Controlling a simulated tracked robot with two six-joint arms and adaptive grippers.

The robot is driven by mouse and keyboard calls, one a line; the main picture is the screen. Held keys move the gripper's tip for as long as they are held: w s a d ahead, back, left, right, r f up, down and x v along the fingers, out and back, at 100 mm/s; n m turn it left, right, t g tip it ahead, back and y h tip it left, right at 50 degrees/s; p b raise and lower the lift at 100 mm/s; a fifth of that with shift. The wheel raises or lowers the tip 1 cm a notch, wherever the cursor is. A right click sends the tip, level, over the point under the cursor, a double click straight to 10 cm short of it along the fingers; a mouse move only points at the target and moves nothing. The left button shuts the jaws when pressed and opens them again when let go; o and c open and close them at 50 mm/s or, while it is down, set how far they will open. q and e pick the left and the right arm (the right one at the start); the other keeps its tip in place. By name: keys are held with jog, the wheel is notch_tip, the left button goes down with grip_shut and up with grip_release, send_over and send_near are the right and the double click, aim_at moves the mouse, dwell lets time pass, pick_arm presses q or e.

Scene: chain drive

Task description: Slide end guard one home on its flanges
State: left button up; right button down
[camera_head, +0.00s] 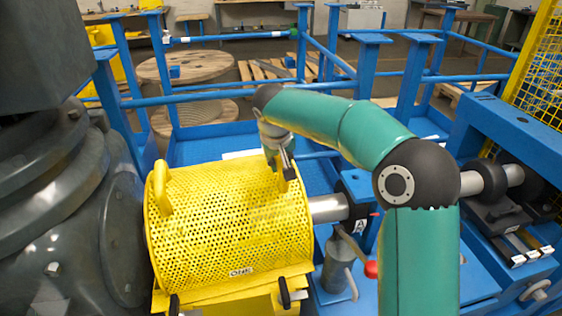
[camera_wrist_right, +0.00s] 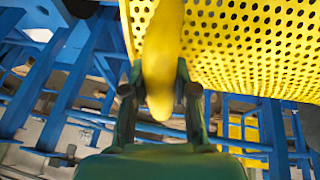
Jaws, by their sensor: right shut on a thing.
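End guard one (camera_head: 228,225) is a yellow perforated cover with "ONE" on its front lower edge. It sits beside the dark grey machine housing, around a steel shaft (camera_head: 328,208) that comes out at its right end. A yellow handle (camera_head: 160,188) stands at its left end. My right gripper (camera_head: 284,168) is at the guard's upper right end. In the right wrist view its fingers are shut on a yellow handle (camera_wrist_right: 162,50) of the guard, one on each side. The flanges are hidden or cannot be told apart here. My left gripper is not in view.
Black latches (camera_head: 285,292) sit at the guard's front lower edge. A grey can-like cylinder (camera_head: 340,265) and a red-tipped lever (camera_head: 372,269) stand just right. The dark housing (camera_head: 60,190) fills the left. Blue railings (camera_head: 240,95) run behind, with wooden reels beyond.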

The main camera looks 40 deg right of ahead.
jog(key=shift+w+a+f, duration=0.1)
jog(key=shift+w+a, duration=0.1)
jog(key=shift+a, duration=0.8)
jog(key=c, duration=0.8)
grip_release()
jog(key=shift+r, duration=0.2)
